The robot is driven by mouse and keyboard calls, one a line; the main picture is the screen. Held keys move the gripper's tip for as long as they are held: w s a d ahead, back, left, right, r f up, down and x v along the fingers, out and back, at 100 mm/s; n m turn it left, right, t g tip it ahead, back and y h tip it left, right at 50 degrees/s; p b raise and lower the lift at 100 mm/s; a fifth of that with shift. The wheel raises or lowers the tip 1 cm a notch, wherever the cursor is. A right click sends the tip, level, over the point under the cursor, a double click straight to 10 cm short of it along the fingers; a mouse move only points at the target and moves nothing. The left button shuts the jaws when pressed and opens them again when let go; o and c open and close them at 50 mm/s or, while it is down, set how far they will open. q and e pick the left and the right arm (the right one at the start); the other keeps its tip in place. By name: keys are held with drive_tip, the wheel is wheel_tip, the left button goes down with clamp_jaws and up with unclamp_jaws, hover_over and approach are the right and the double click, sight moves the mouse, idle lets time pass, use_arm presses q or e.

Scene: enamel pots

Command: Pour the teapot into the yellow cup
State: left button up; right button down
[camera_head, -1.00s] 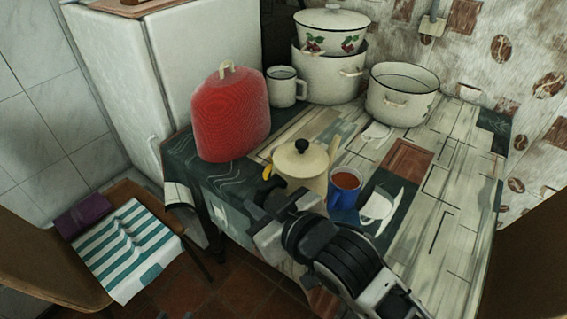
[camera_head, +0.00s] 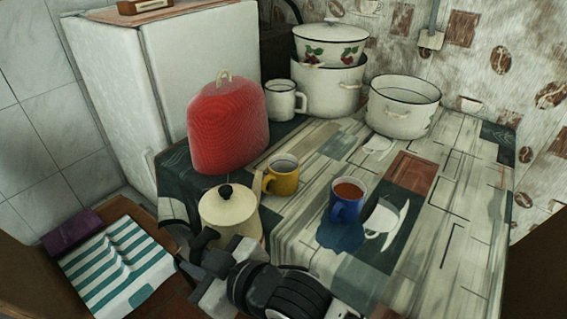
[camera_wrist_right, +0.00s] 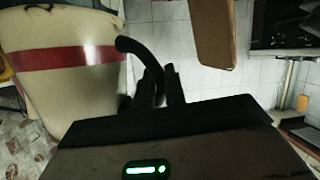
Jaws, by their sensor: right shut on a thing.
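The cream teapot (camera_head: 229,214) with a black lid knob is at the table's near left edge, looking upright. My right gripper (camera_head: 208,250) is shut on its black handle. In the right wrist view the teapot (camera_wrist_right: 72,62) shows a red band, and its curved black handle (camera_wrist_right: 143,55) runs to the fingers (camera_wrist_right: 160,86). I cannot tell how far the teapot is above the table. The yellow cup (camera_head: 284,181) stands upright behind and right of the teapot, apart from it. Its contents are unclear. My left gripper is not in view.
A blue cup (camera_head: 346,206) of brown liquid stands right of the yellow cup, above a dark blue patch (camera_head: 340,238). Behind are a red cozy (camera_head: 228,128), a white mug (camera_head: 281,101) and white pots (camera_head: 402,108). The table's right side is clear.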

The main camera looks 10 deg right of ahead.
sight(200, 245)
drive_tip(key=shift+w+d+r+m+g+y+p, duration=0.1)
drive_tip(key=shift+w+d+r+m+y, duration=0.1)
drive_tip(key=shift+r, duration=0.3)
drive_tip(key=shift+w+d+r+m+g+y+p, duration=0.1)
drive_tip(key=shift+w+r+m, duration=0.1)
drive_tip(key=shift+r, duration=0.35)
drive_tip(key=shift+w+d+r+m+g+y+p, duration=0.1)
drive_tip(key=shift+w+d+r+m, duration=0.1)
drive_tip(key=shift+r, duration=0.3)
drive_tip(key=shift+w+d+r+m, duration=0.4)
drive_tip(key=shift+w+r+m, duration=0.1)
drive_tip(key=shift+r, duration=0.2)
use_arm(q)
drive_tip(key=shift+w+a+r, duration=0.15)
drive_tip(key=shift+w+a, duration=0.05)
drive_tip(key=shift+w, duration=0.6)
use_arm(e)
drive_tip(key=shift+w+d+r+m+g+y, duration=0.2)
drive_tip(key=shift+w+d+r+m, duration=0.1)
drive_tip(key=shift+r, duration=0.25)
drive_tip(key=shift+w+d+r+m+g+y, duration=0.2)
drive_tip(key=shift+w+d+r, duration=0.05)
drive_tip(key=shift+r, duration=0.25)
drive_tip(key=shift+r, duration=0.15)
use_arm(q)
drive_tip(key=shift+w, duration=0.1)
use_arm(e)
drive_tip(key=shift+w+d+r, duration=0.2)
drive_tip(key=shift+r, duration=0.05)
